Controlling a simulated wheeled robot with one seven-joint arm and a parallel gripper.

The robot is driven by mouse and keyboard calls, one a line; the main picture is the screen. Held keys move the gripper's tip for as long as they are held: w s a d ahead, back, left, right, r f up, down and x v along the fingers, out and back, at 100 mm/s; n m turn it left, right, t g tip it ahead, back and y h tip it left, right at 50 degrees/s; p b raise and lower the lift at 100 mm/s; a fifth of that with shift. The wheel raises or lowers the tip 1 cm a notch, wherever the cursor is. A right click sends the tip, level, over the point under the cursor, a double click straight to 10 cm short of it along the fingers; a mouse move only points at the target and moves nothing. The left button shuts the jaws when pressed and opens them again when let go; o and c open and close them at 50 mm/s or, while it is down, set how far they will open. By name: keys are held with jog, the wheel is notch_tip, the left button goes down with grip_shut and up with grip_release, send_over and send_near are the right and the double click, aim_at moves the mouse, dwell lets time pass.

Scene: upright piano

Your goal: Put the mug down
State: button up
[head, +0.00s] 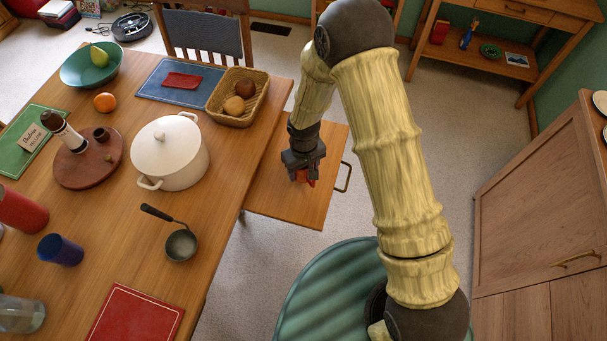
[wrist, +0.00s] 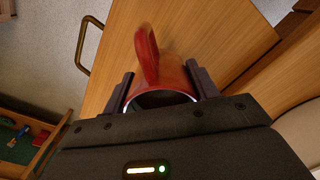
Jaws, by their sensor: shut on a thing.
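The red mug (wrist: 172,76) is between the two fingers of my gripper (wrist: 161,86) in the wrist view, with its handle pointing away from the palm. In the head view, my gripper (head: 303,172) points down over a wooden pull-out board (head: 282,207) at the table's right side. Only a small red part of the mug shows there, below the fingers. The board also fills much of the wrist view (wrist: 210,35). I cannot tell whether the mug touches the board.
The wooden table (head: 232,150) holds a white lidded pot (head: 172,155), a ladle (head: 181,244), a bread basket (head: 258,105) and a round tray (head: 88,172). A metal handle (head: 344,177) sticks out at the board's right edge. Bare board surrounds my gripper. A chair (head: 208,38) stands behind the table.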

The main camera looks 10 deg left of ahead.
aim_at(304, 177)
jog(key=shift+f, duration=2.1)
jog(key=shift+f, duration=0.15)
jog(key=o, duration=1.3)
jog(key=shift+c, duration=0.2)
notch_tip(304, 177, up, 12)
jog(key=shift+r+b, duration=0.2)
jog(key=shift+b, duration=0.15)
